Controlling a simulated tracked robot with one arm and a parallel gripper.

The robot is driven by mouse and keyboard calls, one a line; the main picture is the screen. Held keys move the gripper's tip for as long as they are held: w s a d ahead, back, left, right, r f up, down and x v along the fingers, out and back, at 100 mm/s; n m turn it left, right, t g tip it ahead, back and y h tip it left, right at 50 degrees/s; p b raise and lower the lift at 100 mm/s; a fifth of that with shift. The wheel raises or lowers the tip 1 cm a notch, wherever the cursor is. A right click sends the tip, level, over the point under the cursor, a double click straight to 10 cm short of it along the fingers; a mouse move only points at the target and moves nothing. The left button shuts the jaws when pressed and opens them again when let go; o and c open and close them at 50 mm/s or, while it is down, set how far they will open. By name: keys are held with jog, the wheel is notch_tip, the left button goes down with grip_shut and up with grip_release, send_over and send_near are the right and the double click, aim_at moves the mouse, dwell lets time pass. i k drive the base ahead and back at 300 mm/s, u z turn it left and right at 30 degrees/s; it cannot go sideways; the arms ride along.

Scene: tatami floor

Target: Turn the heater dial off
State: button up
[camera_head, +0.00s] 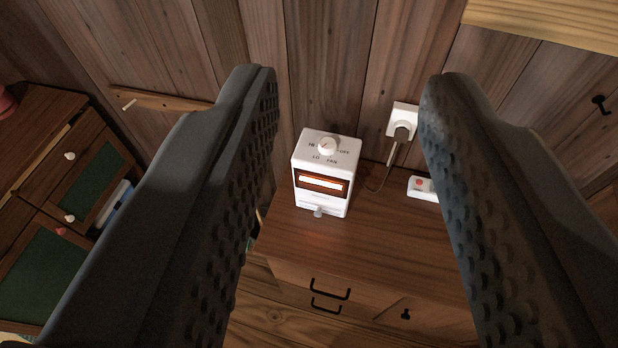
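A small white heater (321,197) stands on a brown wooden cabinet, seen between my fingers. Its round white dial (328,146) sits on the top face, with the labels HI, LO, FAN and OFF around it. A small red mark on the dial shows, but which label it points to is too small to tell. The heater's front window (321,184) glows orange. My gripper (348,85) is open and empty, its two dark textured fingers wide apart on either side of the heater in the picture. The heater is farther away, and nothing touches the dial.
The wooden cabinet (350,240) has black handles. A white wall outlet (404,118) with a plugged cord is right of the heater. A white box with a red button (421,187) lies by the right finger. A cabinet with green panels (85,185) stands left. Plank walls are behind.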

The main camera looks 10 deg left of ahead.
aim_at(327, 145)
jog(key=z, duration=0.05)
jog(key=k, duration=0.6)
jog(key=u, duration=0.65)
jog(key=i, duration=1.5)
jog(key=z, duration=0.5)
